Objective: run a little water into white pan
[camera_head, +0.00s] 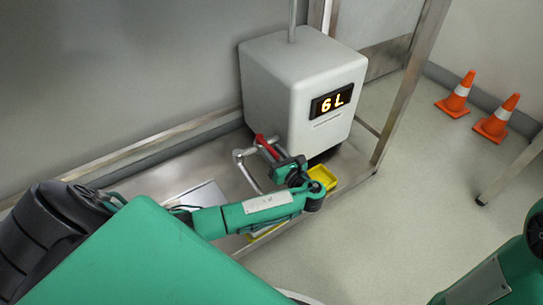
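A tap with a red lever (267,147) and a bent grey pipe (243,165) stands on the metal counter in front of a white box. My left gripper (285,166) is at the tap, close beside the red lever. Whether it touches the lever, and whether its fingers are open or shut, I cannot tell. A pale flat shape (205,196) lies on the counter left of the tap, partly behind my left arm; I cannot tell if it is the white pan. No water stream shows. My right gripper is out of view.
The white box (290,85) shows "6 L" on its display (332,103). A yellow tray-like thing (323,176) sits at the counter's (150,185) right end. A metal post (411,80) rises there. Two orange cones (457,95) stand on open floor at right.

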